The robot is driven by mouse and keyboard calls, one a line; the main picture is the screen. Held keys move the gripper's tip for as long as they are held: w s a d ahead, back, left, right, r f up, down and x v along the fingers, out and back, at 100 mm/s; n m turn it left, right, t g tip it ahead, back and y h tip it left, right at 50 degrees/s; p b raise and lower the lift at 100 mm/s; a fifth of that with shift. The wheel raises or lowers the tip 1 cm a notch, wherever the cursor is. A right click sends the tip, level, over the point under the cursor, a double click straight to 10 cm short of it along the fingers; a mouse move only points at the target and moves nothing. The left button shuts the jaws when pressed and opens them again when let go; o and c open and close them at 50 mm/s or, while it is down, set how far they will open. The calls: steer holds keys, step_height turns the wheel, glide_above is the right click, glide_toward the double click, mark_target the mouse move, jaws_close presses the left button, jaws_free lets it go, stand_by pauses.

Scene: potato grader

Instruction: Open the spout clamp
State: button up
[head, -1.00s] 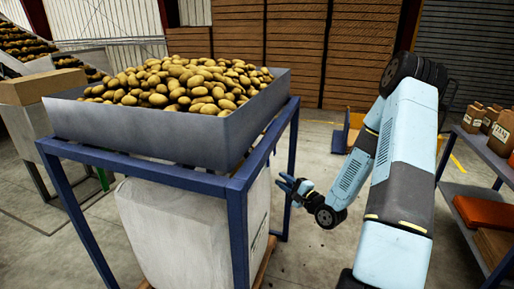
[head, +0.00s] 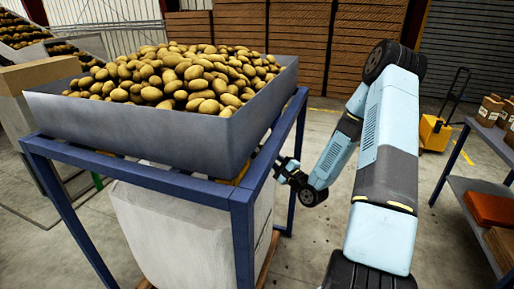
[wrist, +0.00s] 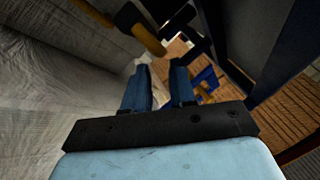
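A grey hopper (head: 150,135) heaped with potatoes sits on a blue frame (head: 243,235). A small yellow part (head: 241,172) shows under its right rim, perhaps the spout clamp's handle. In the wrist view a yellow bar (wrist: 149,40) with dark pieces around it lies ahead of the fingers, at upper left. The spout itself is not clearly seen. My gripper (head: 280,166) is at the right side of the frame, just below the hopper rim. In the wrist view its two blue fingers (wrist: 160,78) are apart with nothing clearly between them.
A large white bag (head: 165,235) stands inside the frame and fills the left of the wrist view (wrist: 50,95). A dark post (wrist: 258,40) is close at right. A shelf (head: 470,205) with boxes stands at right, and a yellow pallet truck (head: 434,132) behind. The floor between is clear.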

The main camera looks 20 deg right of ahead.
mark_target(259, 147)
steer(key=x, duration=0.8)
jaws_close()
